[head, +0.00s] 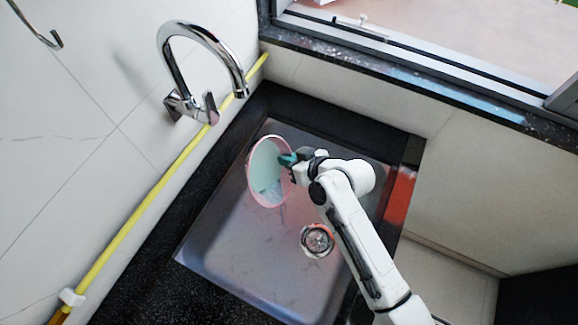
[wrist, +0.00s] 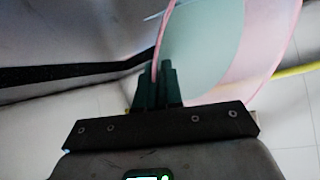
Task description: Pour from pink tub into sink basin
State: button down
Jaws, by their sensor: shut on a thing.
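The pink tub (head: 266,168) is over the far part of the metal sink basin (head: 225,252), tipped so that its pale green inside faces the head view. A whitish, clear-looking patch shows at the lower part of its inside. My gripper (head: 288,160) is shut on the tub's right rim. In the wrist view my gripper's dark green fingers (wrist: 158,84) pinch the thin pink wall of the tub (wrist: 262,55). I cannot tell how much the tub holds.
A round drain (head: 317,240) lies in the basin floor. A chrome faucet (head: 205,50) curves out from the tiled wall at upper left. A yellow pipe (head: 150,195) runs along that wall. A black counter rim (head: 290,101) borders the sink, and a window frame (head: 420,62) is behind.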

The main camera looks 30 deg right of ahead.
jog(key=shift+s+r+t+b, duration=0.1)
jog(key=shift+s+t+b, duration=0.25)
jog(key=shift+b, duration=0.3)
jog(key=shift+r+t, duration=0.2)
jog(key=shift+t, duration=0.05)
jog(key=shift+s+d+b, duration=0.1)
jog(key=shift+s+b, duration=0.05)
jog(key=shift+b, duration=0.6)
jog(key=shift+s+r+t+b, duration=0.15)
jog(key=shift+t+b, duration=0.35)
jog(key=shift+b, duration=0.2)
jog(key=shift+r, duration=0.1)
jog(key=shift+r+p, duration=0.15)
jog(key=shift+p, duration=0.2)
jog(key=p, duration=0.2)
jog(key=r+p, duration=0.1)
jog(key=shift+w+r+g+p, duration=0.3)
jog(key=shift+w+g+p, duration=0.05)
jog(key=shift+g+p, duration=0.05)
jog(key=shift+w+r+g+p, duration=0.2)
jog(key=shift+g+p, duration=0.1)
jog(key=shift+p, duration=0.6)
jog(key=shift+w+r+g+p, duration=0.1)
jog(key=shift+g+p, duration=0.2)
jog(key=shift+p, duration=0.4)
